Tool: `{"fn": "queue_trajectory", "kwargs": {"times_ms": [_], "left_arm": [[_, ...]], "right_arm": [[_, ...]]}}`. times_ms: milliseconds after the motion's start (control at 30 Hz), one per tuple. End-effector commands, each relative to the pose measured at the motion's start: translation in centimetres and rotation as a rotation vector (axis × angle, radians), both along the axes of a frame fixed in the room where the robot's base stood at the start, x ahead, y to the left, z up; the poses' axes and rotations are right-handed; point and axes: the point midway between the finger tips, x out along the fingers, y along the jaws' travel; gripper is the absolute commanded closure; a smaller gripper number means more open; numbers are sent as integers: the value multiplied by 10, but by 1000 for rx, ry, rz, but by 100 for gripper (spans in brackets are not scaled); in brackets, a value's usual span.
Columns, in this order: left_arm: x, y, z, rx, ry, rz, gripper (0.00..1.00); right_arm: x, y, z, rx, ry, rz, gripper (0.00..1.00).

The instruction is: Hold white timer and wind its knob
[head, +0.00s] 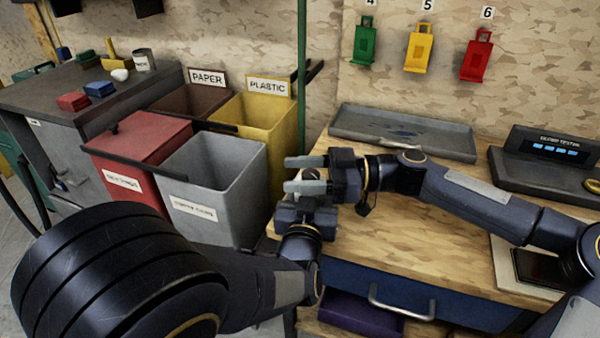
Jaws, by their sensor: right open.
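I cannot clearly make out the white timer. A small pale patch shows between the grippers, but I cannot tell it from the grey fingers. My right gripper (305,174) is open, its two grey fingers pointing left, just past the wooden bench's left edge. My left gripper (305,205) comes in from the lower left and sits just below the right fingers, very close to them. Its fingertips are largely hidden, so I cannot tell whether it holds something.
The wooden bench (400,245) carries a grey tray (400,132) and a dark tester (545,165). Red (140,145), grey (215,180) and yellow (270,130) bins stand to the left. A dark counter (60,95) holds blocks and a small white object (120,75).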

Motion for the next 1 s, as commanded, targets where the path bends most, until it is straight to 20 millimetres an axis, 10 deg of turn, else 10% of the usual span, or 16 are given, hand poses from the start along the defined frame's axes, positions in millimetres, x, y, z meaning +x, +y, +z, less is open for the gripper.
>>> {"fn": "queue_trajectory", "kwargs": {"times_ms": [233, 567, 1000], "left_arm": [[0, 0, 0, 0, 0, 0, 72], [0, 0, 0, 0, 0, 0, 72], [0, 0, 0, 0, 0, 0, 72]], "right_arm": [[0, 0, 0, 0, 1, 0, 49], [0, 0, 0, 0, 1, 0, 92], [3, 0, -1, 1, 4, -249, 93]]}}
